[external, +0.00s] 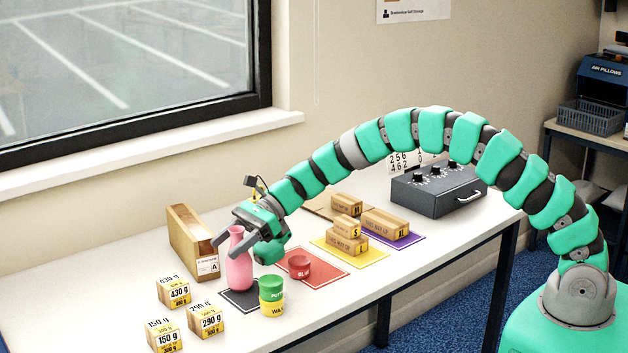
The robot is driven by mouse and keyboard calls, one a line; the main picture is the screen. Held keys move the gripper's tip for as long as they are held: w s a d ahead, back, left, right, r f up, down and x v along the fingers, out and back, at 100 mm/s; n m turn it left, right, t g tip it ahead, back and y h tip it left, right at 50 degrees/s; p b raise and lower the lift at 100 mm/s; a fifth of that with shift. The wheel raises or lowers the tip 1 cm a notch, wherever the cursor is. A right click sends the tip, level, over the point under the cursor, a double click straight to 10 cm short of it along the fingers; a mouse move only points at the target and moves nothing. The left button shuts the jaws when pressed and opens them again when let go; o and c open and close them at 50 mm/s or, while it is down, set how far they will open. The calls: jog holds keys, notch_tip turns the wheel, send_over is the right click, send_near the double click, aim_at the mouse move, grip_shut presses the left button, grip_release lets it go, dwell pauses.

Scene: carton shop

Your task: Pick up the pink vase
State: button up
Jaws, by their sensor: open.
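The pink vase (239,268) stands upright on the white table, at the back left of a dark square mat (240,301). My gripper (233,246) is open at the vase's upper part. One finger shows to the left of its neck and the other in front and to the right. I cannot tell whether either finger touches the vase. The vase's right edge is partly hidden by my gripper.
Green and yellow tubs (271,295) are stacked just right of the vase. A red tub (299,267) sits on a red mat (318,273). A wooden holder (190,243) stands behind left. Weight-labelled boxes (206,321) are in front left. Cartons (347,241) and a grey control box (438,188) stand farther right.

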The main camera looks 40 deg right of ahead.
grip_shut()
jog(key=shift+r, duration=0.1)
